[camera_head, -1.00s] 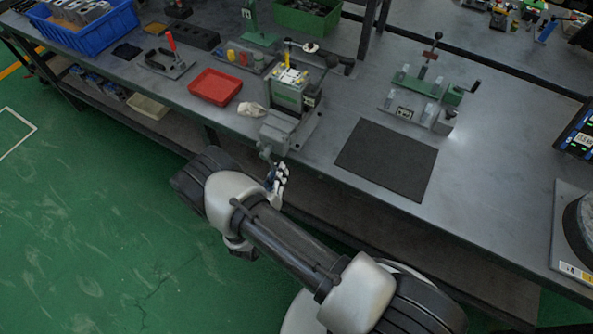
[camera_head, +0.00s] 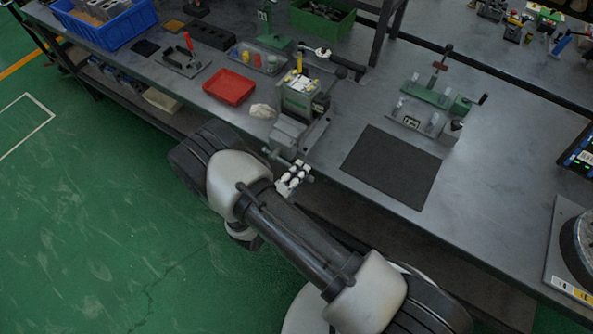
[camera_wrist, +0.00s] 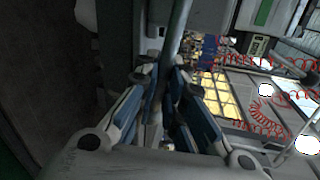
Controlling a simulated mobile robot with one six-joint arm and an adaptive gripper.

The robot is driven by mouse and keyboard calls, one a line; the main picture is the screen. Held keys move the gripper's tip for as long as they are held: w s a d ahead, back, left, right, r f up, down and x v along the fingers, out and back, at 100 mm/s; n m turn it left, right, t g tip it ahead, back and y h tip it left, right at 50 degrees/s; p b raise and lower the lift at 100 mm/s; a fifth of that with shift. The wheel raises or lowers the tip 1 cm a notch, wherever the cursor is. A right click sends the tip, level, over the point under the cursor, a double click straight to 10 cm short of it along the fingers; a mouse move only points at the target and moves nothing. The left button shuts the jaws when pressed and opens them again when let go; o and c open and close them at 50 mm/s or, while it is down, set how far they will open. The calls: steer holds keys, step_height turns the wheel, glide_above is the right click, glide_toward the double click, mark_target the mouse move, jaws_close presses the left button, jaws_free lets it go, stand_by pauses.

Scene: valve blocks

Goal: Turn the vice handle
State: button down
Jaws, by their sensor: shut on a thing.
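The grey vice (camera_head: 296,132) stands at the front edge of the bench, with a green block (camera_head: 298,98) in it. Its handle, a thin metal bar, sticks out at the front; one end (camera_head: 268,152) shows left of my gripper in the head view. My gripper (camera_head: 293,178) is at the front of the vice, just off the bench edge. In the wrist view the handle bar (camera_wrist: 178,35) runs down between the blue-padded fingers of my gripper (camera_wrist: 165,85), which are shut on it.
A red tray (camera_head: 229,87) and a white crumpled cloth (camera_head: 262,111) lie left of the vice. A black mat (camera_head: 392,166) lies to its right, with a green fixture (camera_head: 430,97) behind. The floor in front of the bench is clear.

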step_height(320, 180, up, 3)
steer(key=n+p, duration=0.1)
steer(key=n, duration=0.2)
steer(key=shift+g+h, duration=0.3)
steer(key=shift+h, duration=0.1)
steer(key=shift+w+a+r+n+p, duration=0.15)
steer(key=shift+r+n+p, duration=0.15)
steer(key=shift+r+n, duration=0.25)
steer(key=shift+w+a+r+n+p, duration=0.1)
steer(key=shift+r+n+p, duration=0.25)
steer(key=shift+n, duration=0.3)
steer(key=shift+r+h, duration=0.1)
steer(key=shift+h, duration=0.2)
steer(key=c, duration=1.7)
jaws_free()
steer(key=shift+a, duration=0.1)
steer(key=v, duration=1.2)
steer(key=shift+r, duration=0.15)
